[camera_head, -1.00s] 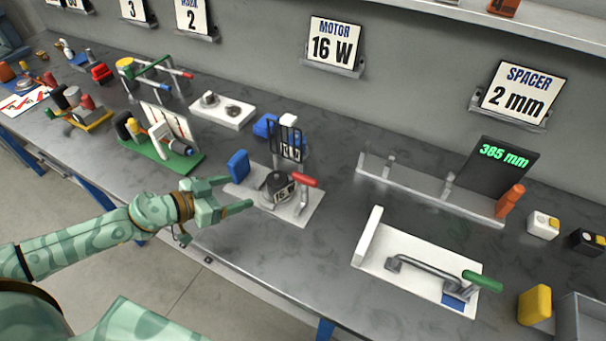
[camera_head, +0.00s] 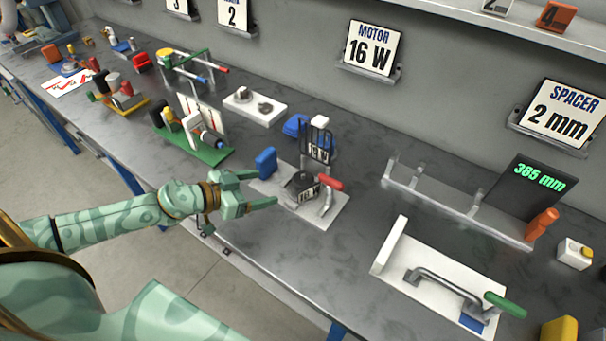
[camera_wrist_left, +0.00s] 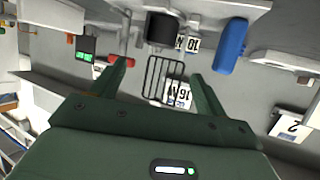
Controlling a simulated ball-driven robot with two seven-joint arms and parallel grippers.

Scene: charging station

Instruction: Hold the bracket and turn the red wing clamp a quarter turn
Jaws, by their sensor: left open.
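No part is clearly a bracket or a red wing clamp. The nearest match is a white fixture plate (camera_head: 333,212) with a red-handled clamp (camera_head: 330,184), a dark motor (camera_head: 301,182) labelled 16 W, a blue block (camera_head: 266,162) and an upright black wire frame (camera_head: 318,143). My left gripper (camera_head: 268,188) is open and empty at the plate's near left end, left of the motor. In the left wrist view the wire frame (camera_wrist_left: 163,80) shows between the open fingers, with the red handle (camera_wrist_left: 116,58) left and the blue block (camera_wrist_left: 230,46) right. My right gripper is not in view.
A green-based fixture (camera_head: 212,154) and a white plate with round parts (camera_head: 262,107) stand to the left. A plate with a green-handled clamp (camera_head: 398,268) and a long grey gauge with a display (camera_head: 541,178) stand to the right. Bare bench lies in front of the motor fixture.

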